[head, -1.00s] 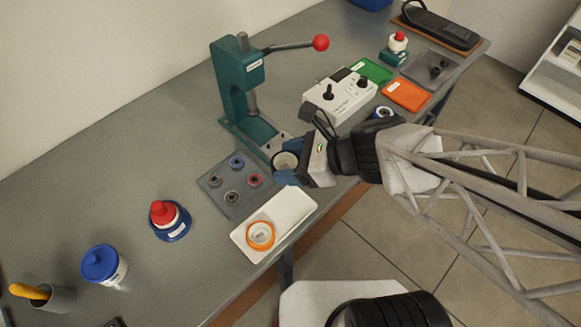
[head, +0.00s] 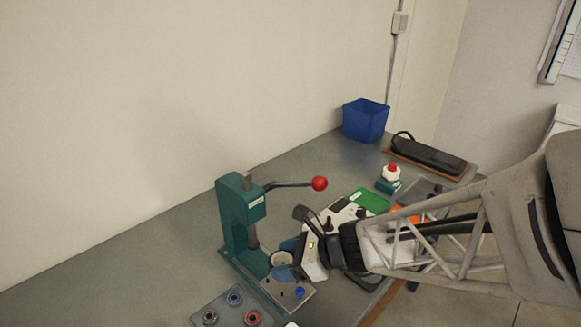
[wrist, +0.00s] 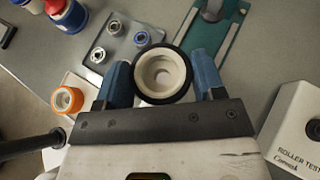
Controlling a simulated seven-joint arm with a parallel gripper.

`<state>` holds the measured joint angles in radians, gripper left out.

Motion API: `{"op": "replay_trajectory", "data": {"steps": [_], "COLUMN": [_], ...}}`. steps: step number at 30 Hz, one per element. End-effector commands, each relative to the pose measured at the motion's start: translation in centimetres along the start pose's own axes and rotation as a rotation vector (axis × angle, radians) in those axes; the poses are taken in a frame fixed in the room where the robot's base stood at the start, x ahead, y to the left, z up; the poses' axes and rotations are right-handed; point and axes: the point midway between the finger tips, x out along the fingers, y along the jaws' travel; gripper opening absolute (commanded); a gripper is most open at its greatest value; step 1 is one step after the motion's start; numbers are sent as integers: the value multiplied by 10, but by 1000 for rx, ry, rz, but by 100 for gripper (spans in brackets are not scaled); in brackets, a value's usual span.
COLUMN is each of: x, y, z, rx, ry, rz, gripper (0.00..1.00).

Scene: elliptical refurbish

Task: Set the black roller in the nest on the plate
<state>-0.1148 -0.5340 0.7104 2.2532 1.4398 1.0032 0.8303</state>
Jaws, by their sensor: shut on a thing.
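The black roller, a black tyre around a pale hub, is gripped in the wrist view (wrist: 163,74) and shows partly in the head view (head: 280,259). My gripper (head: 287,258) is shut on it, with a blue finger on each side. In the head view the roller appears just right of the green press (head: 238,215), over or near its base. A grey plate (head: 270,289) with dark holes and a small blue round piece (head: 300,293) lies on the base's front end, lower in the picture than the roller. I cannot tell which feature is the nest.
A grey tray (head: 225,316) of bearings is at bottom left. The press lever's red knob (head: 319,183) sticks out above my gripper. A white roller tester (wrist: 302,130) stands to the right in the wrist view. An orange ring (wrist: 67,100) lies left of my gripper. A blue bin (head: 366,120) stands behind.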

Motion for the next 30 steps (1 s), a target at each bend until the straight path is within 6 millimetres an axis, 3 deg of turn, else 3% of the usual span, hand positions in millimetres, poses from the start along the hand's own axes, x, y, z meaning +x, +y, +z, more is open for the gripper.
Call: {"op": "replay_trajectory", "data": {"steps": [9, 30], "x": [5, 9], "y": [-15, -16], "z": [-1, -7], "rx": [-1, 1], "ry": [0, 0], "rz": [-1, 0], "gripper": [39, 39]}}
